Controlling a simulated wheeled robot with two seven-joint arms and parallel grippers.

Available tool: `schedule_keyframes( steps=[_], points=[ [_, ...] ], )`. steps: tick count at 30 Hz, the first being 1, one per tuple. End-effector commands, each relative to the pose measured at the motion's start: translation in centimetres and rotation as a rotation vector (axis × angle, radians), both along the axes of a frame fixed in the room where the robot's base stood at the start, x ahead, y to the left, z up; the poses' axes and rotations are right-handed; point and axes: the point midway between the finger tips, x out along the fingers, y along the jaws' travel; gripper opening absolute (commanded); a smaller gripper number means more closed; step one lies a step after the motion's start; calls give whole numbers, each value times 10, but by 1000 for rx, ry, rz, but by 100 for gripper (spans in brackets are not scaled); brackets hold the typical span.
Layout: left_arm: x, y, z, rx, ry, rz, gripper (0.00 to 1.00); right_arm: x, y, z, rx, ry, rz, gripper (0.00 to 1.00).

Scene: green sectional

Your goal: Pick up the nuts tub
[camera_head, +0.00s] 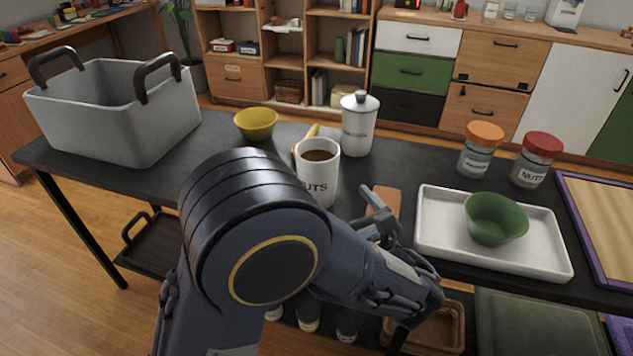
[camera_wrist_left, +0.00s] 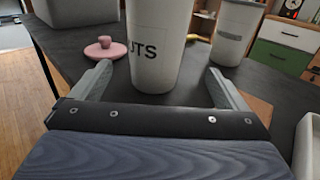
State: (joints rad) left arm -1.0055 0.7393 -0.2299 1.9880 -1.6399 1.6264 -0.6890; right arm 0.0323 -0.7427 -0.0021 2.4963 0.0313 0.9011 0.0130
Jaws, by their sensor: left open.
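The nuts tub (camera_head: 318,183) is a white, open-topped tub with dark "NUTS" lettering and brown contents. It stands upright on the dark table, its lower part hidden by my left arm in the head view. In the left wrist view the tub (camera_wrist_left: 158,50) stands just ahead, between the lines of the two fingers. My left gripper (camera_head: 376,207) is open and empty; both spread fingers show in the left wrist view (camera_wrist_left: 160,80). I cannot tell whether either finger touches the tub. My right gripper is not in view.
A lidded white canister (camera_head: 358,130) stands behind the tub, a yellow bowl (camera_head: 257,125) to its left. A pink lid (camera_wrist_left: 105,50) lies left of the tub. Right are a white tray (camera_head: 435,235) with a green bowl (camera_head: 495,220) and a red-lidded jar (camera_head: 533,170) also labelled NUTS.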

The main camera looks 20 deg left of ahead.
Motion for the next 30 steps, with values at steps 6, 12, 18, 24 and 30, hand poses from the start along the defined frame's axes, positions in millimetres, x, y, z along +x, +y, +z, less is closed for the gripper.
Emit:
schedule_keyframes(
  steps=[6,12,18,24,30],
  points=[
    [25,24,-1,-3,1,4,95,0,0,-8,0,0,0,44],
    [35,34,-2,-3,2,4,95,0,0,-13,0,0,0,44],
    [55,58,-2,-4,0,7,95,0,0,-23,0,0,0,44],
    [65,67,-1,-3,1,3,95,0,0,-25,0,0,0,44],
    [65,66,0,-3,2,2,94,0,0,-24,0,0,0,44]
  ],
)
